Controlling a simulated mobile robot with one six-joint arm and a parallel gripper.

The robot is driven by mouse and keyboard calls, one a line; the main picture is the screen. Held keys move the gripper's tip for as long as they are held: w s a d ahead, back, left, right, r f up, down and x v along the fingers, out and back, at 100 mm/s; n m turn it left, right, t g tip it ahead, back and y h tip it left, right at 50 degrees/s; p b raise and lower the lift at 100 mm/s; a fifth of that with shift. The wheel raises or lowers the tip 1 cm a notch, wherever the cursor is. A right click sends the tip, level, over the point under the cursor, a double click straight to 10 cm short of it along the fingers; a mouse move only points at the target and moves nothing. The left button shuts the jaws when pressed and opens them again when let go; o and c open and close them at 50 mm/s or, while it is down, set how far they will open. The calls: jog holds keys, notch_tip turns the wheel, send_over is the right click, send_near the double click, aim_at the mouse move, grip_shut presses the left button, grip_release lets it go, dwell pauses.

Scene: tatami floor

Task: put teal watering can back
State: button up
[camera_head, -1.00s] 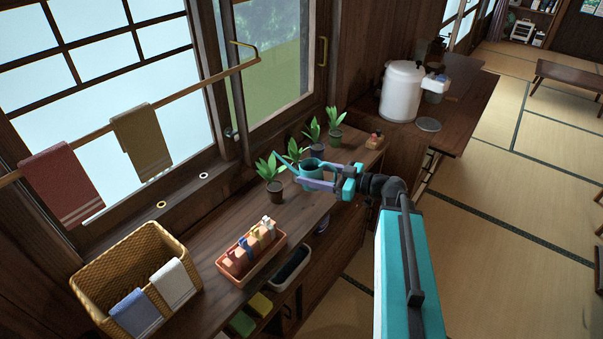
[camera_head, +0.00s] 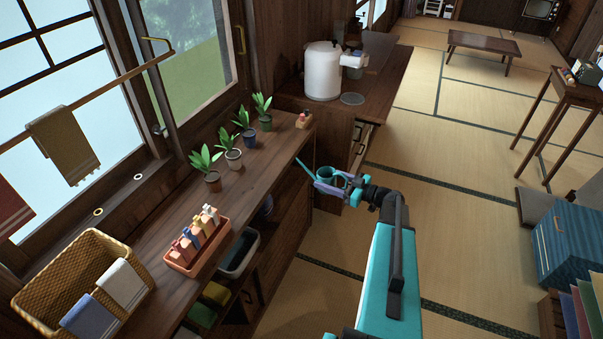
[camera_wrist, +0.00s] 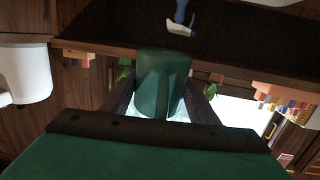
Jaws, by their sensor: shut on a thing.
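The teal watering can (camera_head: 327,173) is in my gripper (camera_head: 340,185), which is shut on it. In the head view its thin spout points up and left, toward the counter edge. The can is in the air just right of the wooden counter (camera_head: 215,205). In the wrist view the can (camera_wrist: 162,85) fills the space between the two fingers. The fingers hide part of its body.
Several potted plants (camera_head: 212,181) stand in a row along the window side of the counter. A terracotta tray of small bottles (camera_head: 183,259) and a wicker basket (camera_head: 40,300) stand nearer. A white cooker (camera_head: 323,72) stands beyond.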

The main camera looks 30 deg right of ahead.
jog(key=s+d+f+m+t+h+b, duration=0.1)
jog(key=s+d+f+m+h+b, duration=0.1)
jog(key=s+d+f, duration=0.45)
jog(key=s+d+f+m+t+h+b, duration=0.1)
jog(key=s+d+f+h+b, duration=0.2)
jog(key=d+f, duration=0.65)
jog(key=s+d+f+m+t+h+b, duration=0.1)
jog(key=s+d+f+m+b, duration=0.1)
jog(key=s+d+f, duration=0.6)
notch_tip(320, 180, down, 40)
jog(key=s+h+b, duration=0.1)
jog(key=b, duration=3.3)
jog(key=shift+s+d+r+b, duration=0.15)
jog(key=shift+d+r+b, duration=0.05)
jog(key=shift+d+b, duration=0.15)
jog(key=shift+s+h, duration=0.1)
jog(key=shift+h, duration=0.2)
